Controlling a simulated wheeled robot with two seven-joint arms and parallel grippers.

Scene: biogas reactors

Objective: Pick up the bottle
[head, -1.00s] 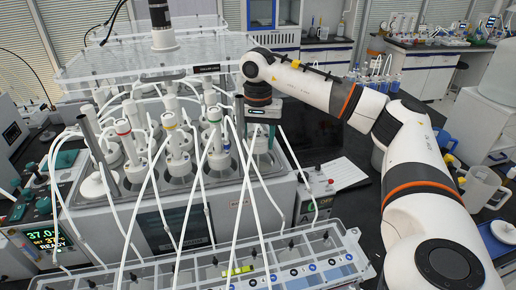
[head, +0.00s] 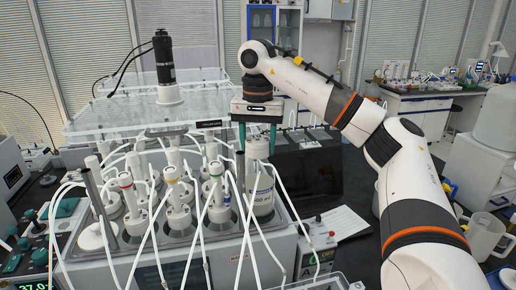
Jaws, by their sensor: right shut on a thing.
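The bottle (head: 261,193) is whitish with printed markings on its side and a pale neck. It is upright at the right end of the water bath (head: 190,262), beside the other reactor bottles (head: 176,208). My right gripper (head: 257,138) points down, its two greenish fingers on either side of the bottle's top. It is shut on the bottle. Much of the bottle's body shows above the bath top; white tubes cross in front, and I cannot tell whether its base is clear of the bath. My left gripper is not in view.
A clear plate (head: 110,115) with a black motor (head: 163,58) stands above the reactors on the left. Loose white tubes hang close around the bottle. A small control box (head: 318,250) stands right of the bath. A clear jug (head: 482,235) is at the right.

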